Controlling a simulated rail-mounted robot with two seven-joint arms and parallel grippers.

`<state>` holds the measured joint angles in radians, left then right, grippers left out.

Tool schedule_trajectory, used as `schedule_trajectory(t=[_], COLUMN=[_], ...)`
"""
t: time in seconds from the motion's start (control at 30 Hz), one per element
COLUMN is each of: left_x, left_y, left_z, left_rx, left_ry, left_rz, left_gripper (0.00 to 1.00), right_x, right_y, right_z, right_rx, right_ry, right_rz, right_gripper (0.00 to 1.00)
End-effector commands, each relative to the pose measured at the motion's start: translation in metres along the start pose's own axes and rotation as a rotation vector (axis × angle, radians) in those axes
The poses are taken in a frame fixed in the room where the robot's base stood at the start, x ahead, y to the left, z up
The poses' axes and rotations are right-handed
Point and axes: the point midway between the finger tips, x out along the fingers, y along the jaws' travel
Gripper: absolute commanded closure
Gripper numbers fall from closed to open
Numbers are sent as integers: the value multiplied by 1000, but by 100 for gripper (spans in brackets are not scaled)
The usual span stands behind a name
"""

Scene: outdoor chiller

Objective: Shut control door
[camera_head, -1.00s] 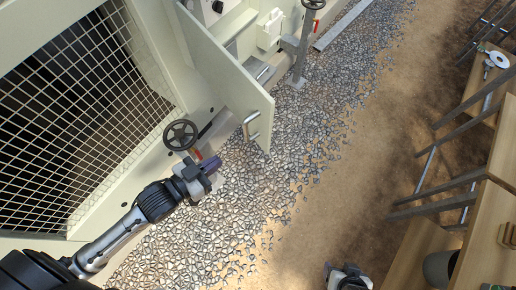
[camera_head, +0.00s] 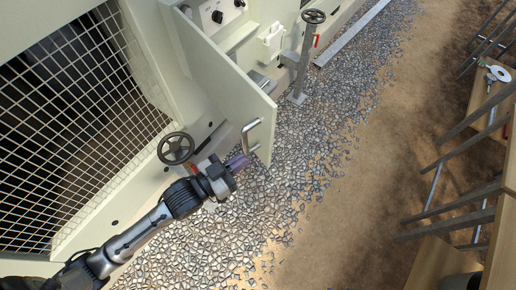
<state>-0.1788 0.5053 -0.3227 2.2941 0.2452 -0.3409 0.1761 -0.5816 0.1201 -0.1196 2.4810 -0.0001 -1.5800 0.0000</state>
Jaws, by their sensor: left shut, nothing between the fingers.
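The control door (camera_head: 222,82) is a cream panel standing open from the chiller cabinet, swung out toward the gravel. A metal bar handle (camera_head: 248,133) sits near its lower outer corner. My left gripper (camera_head: 241,163) is shut and empty, just below and slightly left of the handle, close to the door's bottom edge. I cannot tell whether it touches the door. Behind the door, part of the control panel (camera_head: 222,13) with dark knobs shows. My right gripper is out of view.
A black handwheel valve (camera_head: 176,149) is close to the left of my left gripper. Another handwheel (camera_head: 313,16) stands on a post beyond the door. A mesh grille (camera_head: 75,120) fills the left. Gravel (camera_head: 300,150) is open ground; wooden shelving (camera_head: 495,190) stands at right.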

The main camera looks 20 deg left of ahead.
Motion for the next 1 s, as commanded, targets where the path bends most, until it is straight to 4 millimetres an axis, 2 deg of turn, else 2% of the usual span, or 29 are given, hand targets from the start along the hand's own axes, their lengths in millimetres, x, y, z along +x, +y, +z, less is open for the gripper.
schedule_trajectory(t=[0.2,0.4,1.0], left_x=[34,51,59], left_y=[0,0,0], left_z=[0,1,0], left_rx=[-1,0,-1], left_ry=[1,0,-1], left_rz=[0,-1,-4], left_gripper=[100,100,100], right_x=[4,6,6], right_y=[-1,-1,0], right_z=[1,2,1], right_rx=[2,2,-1], right_ry=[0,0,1], right_rz=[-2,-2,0], right_gripper=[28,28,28])
